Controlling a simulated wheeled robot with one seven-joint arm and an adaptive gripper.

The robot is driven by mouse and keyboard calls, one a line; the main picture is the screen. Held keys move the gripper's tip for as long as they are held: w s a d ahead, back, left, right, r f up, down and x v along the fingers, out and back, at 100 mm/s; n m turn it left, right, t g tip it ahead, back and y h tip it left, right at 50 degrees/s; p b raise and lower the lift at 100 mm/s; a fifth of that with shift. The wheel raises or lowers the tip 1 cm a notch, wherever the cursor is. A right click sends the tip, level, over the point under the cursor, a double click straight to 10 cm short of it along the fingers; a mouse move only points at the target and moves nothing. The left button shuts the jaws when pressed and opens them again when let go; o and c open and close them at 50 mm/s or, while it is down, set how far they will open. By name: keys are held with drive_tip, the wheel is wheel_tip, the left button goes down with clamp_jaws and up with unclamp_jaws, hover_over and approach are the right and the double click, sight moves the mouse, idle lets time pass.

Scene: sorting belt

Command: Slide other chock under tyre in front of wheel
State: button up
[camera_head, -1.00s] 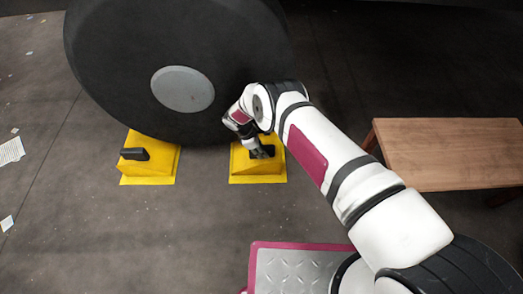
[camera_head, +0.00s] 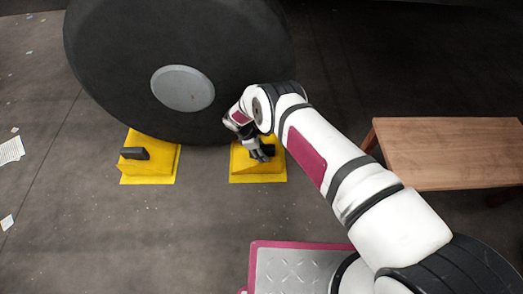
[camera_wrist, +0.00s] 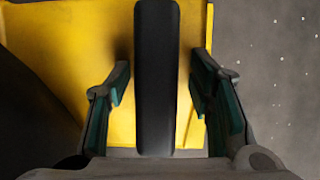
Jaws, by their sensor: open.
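A big black tyre (camera_head: 120,60) with a grey hub (camera_head: 182,88) stands upright on the floor. One yellow chock (camera_head: 150,168) with a black handle (camera_head: 134,153) sits at the tyre's lower left. The other yellow chock (camera_head: 258,171) sits at its lower right, close against or slightly under the tyre. My gripper (camera_head: 261,154) is at this right chock. In the wrist view the chock's black handle (camera_wrist: 155,80) stands between the two open fingers of my gripper (camera_wrist: 160,100), with gaps on both sides. The contact between chock and tyre is partly hidden by my arm.
A wooden bench (camera_head: 450,150) stands at the right. Papers (camera_head: 11,150) lie on the floor at the far left. The dark floor (camera_head: 200,225) in front of the chocks is clear.

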drive_tip(key=v, duration=1.2)
drive_tip(key=shift+r, duration=0.1)
